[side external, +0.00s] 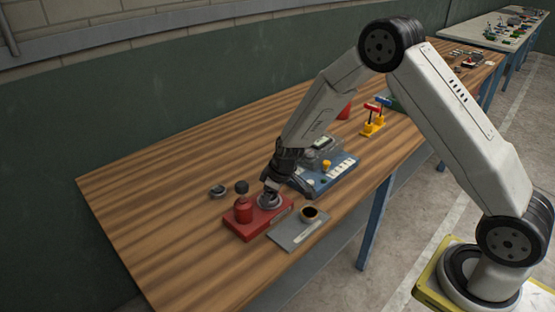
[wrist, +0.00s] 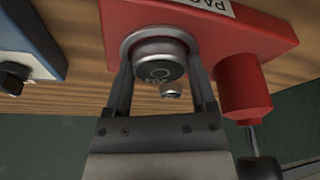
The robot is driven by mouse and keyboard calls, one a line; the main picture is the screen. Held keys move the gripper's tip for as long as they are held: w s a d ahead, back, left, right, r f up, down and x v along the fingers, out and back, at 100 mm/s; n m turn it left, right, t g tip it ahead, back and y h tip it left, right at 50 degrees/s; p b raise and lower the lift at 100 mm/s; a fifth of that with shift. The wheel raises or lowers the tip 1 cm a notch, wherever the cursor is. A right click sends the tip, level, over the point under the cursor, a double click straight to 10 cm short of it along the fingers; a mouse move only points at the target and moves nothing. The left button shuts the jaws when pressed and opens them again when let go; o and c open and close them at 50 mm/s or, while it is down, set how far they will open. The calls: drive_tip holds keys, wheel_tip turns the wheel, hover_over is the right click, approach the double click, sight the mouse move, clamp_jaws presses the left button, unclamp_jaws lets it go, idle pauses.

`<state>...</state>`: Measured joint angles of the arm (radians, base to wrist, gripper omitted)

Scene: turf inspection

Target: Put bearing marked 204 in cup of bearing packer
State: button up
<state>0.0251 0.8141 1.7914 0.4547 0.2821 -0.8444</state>
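The bearing packer is a red block (side external: 262,222) with a grey round cup (side external: 270,201) on top and a red post with a black knob beside it. In the wrist view the packer (wrist: 235,35) fills the top, with part of its label showing. A dark-faced metal bearing (wrist: 158,68) sits at the cup; its mark is small and looks like 204. My gripper (wrist: 160,62) has a finger against each side of this bearing, directly over the cup. Whether the bearing rests on the cup's floor is hidden. In the side view my gripper (side external: 271,187) points down at the cup.
Another small bearing (side external: 218,191) lies on the wooden table (side external: 150,190) behind the packer. A grey plate (side external: 298,231) with a dark-filled cup (side external: 310,214) is in front. A blue tray (side external: 325,180) with instruments stands close on the right. The left of the table is clear.

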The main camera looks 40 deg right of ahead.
sight(282, 205)
drive_tip(key=shift+s+r, duration=0.1)
drive_tip(key=shift+r, duration=0.2)
drive_tip(key=v, duration=1.1)
drive_tip(key=shift+r, duration=0.4)
idle(0.4)
drive_tip(key=s+m+h, duration=0.1)
drive_tip(key=s+m, duration=0.3)
drive_tip(key=s, duration=1.4)
drive_tip(key=shift+a+r+m+g, duration=0.2)
drive_tip(key=shift+r+m+g, duration=0.1)
drive_tip(key=shift+g, duration=0.1)
